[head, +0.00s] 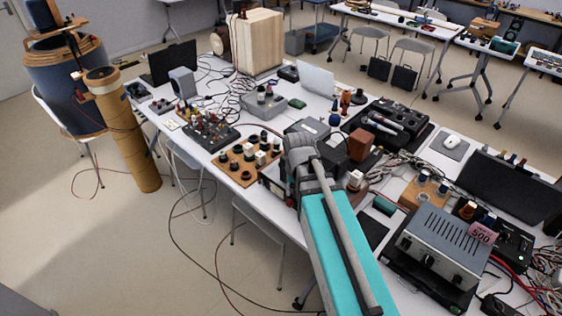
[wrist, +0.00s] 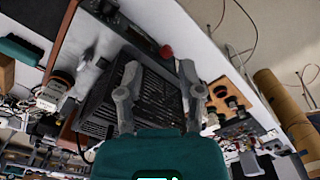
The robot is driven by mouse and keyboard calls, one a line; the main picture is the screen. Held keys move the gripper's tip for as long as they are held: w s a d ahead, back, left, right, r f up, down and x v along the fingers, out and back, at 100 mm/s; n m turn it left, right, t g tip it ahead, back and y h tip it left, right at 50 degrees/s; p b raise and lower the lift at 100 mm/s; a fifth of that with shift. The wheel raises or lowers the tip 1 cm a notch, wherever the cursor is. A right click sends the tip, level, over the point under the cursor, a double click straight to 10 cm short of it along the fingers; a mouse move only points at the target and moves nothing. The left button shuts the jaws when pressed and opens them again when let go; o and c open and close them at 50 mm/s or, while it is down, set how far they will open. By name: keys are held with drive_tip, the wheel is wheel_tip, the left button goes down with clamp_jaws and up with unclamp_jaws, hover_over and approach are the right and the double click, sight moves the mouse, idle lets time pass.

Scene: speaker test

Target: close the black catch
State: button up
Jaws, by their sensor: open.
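I cannot pick out the black catch with certainty in either view. In the wrist view, a dark slatted box (wrist: 168,92) lies beneath and between my gripper's fingers, with a red knob (wrist: 166,51) by its far edge. My gripper (wrist: 158,70) is open, its two grey fingers spread in front of the box with nothing between them. I cannot tell whether either finger touches the box. In the head view, my arm reaches over the near edge of the white table (head: 290,228) and hides the gripper and much of what lies below it.
A wooden board with black knobs (head: 248,163) is left of my arm. A grey power unit (head: 443,243) stands at the right, and a brown block (head: 361,143) stands just beyond the arm. Cables and devices crowd the table. Open floor lies at the left front.

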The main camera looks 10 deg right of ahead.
drive_tip(key=w+r+m+p, duration=0.2)
drive_tip(key=w+m, duration=0.7)
drive_tip(key=w, duration=1.5)
drive_tip(key=shift+w+r+p, duration=0.3)
drive_tip(key=shift+w+r, duration=0.1)
drive_tip(key=shift+f, duration=0.15)
wheel_tip(320, 180, down, 14)
drive_tip(key=b, duration=1.4)
drive_tip(key=shift+r, duration=0.25)
clamp_jaws()
drive_tip(key=shift+d, duration=0.1)
